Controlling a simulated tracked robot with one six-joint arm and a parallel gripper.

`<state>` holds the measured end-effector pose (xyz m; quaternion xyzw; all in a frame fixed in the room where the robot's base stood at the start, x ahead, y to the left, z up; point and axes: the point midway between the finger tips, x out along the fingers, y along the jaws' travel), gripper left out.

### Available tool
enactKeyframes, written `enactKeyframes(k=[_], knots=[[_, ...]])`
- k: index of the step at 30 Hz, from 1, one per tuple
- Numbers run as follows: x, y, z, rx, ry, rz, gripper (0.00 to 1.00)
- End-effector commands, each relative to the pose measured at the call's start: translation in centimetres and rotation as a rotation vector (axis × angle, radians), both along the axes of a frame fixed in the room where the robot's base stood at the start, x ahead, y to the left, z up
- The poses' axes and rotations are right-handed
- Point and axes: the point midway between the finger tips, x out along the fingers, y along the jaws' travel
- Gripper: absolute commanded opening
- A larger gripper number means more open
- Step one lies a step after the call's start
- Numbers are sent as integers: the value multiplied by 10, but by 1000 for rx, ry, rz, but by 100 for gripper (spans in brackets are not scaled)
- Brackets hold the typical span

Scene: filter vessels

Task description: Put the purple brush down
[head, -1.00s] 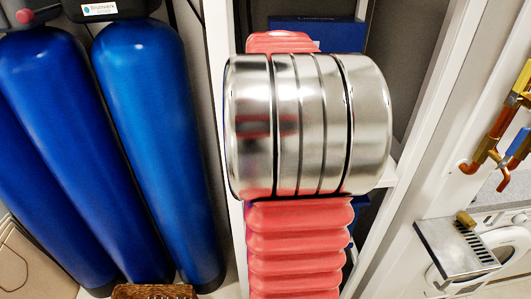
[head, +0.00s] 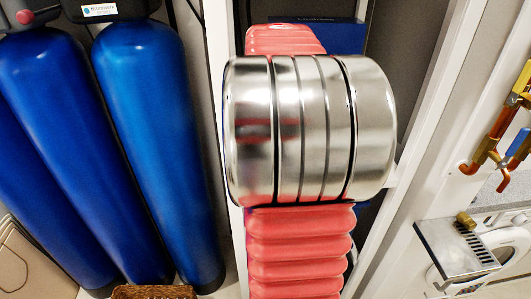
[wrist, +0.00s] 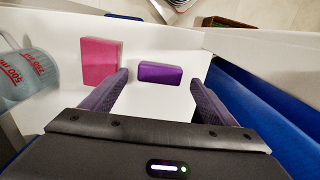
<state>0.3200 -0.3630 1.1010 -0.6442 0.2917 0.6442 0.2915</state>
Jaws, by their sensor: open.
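The purple brush (wrist: 161,72) shows in the wrist view as a small purple block lying on a white shelf (wrist: 150,110). My gripper (wrist: 159,83) is open, with one finger to the left of the purple block and one to the right. There is a visible gap between the block and each finger. No bristles can be made out. In the head view my own arm hides the gripper and the purple brush.
A pink block (wrist: 101,62) lies just left of my left finger. A measuring jug (wrist: 25,75) is at the far left in the wrist view. Blue vessels (head: 150,130) stand left of my arm in the head view. A wicker basket (head: 155,292) is at the bottom.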

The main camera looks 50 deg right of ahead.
Motion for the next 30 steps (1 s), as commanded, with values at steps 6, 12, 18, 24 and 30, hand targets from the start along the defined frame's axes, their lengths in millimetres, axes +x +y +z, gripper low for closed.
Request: enactKeyframes(k=[6, 12, 18, 24, 30], knots=[[1, -1, 39, -3, -3, 0, 80], [0, 0, 72, -2, -1, 0, 80], [0, 0, 89, 0, 0, 0, 80], [0, 0, 92, 1, 1, 0, 80], [0, 0, 91, 1, 1, 0, 80]])
